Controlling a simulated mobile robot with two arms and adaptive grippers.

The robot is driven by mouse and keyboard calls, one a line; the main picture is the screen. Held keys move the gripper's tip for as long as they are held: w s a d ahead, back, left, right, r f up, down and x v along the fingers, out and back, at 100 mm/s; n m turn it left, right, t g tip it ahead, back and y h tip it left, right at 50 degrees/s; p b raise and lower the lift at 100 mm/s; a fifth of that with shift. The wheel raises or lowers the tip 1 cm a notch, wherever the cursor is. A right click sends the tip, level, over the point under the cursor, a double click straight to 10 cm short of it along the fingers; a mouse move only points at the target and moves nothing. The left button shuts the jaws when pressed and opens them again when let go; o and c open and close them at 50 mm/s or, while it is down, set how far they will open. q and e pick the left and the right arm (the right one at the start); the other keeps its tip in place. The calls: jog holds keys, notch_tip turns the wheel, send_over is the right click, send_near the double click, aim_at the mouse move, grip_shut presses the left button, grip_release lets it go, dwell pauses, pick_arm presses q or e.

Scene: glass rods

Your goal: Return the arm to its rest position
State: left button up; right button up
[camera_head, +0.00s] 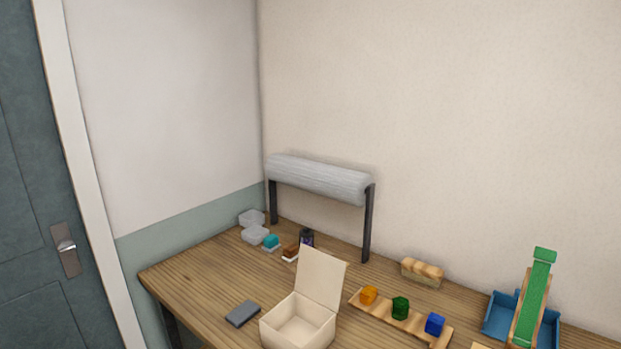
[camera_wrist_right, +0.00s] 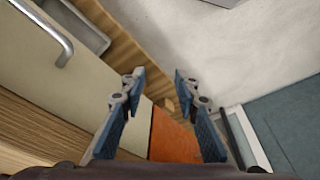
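My right gripper (camera_wrist_right: 160,82) shows in the right wrist view with its two blue-padded fingers spread apart. Nothing is held between them. Behind the fingers are an orange surface (camera_wrist_right: 172,136) and a pale panel with a metal handle (camera_wrist_right: 62,40). My left gripper is in neither view, and neither arm shows in the head view. The glass rods cannot be made out in either view.
The wooden table (camera_head: 200,280) holds an open cream box (camera_head: 322,283), a dark flat block (camera_head: 242,313), a board with coloured blocks (camera_head: 418,325), a blue tray with a green ramp (camera_head: 532,290) and a grey roll on a stand (camera_head: 318,178). A door (camera_head: 30,200) is at the left.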

notch_tip(320, 180, down, 15)
jog(key=s+b, duration=0.2)
jog(key=s, duration=0.1)
jog(key=s+d+f+g+b, duration=0.1)
jog(key=s+f+b, duration=0.1)
jog(key=s+f, duration=0.6)
jog(key=s+d+f+g+b, duration=0.1)
jog(key=s+d+f+b, duration=0.1)
jog(key=s+f, duration=0.7)
notch_tip(320, 180, down, 6)
jog(key=shift+s+d+r+b, duration=0.1)
jog(key=shift+s+d+b, duration=0.15)
jog(key=shift+b, duration=0.35)
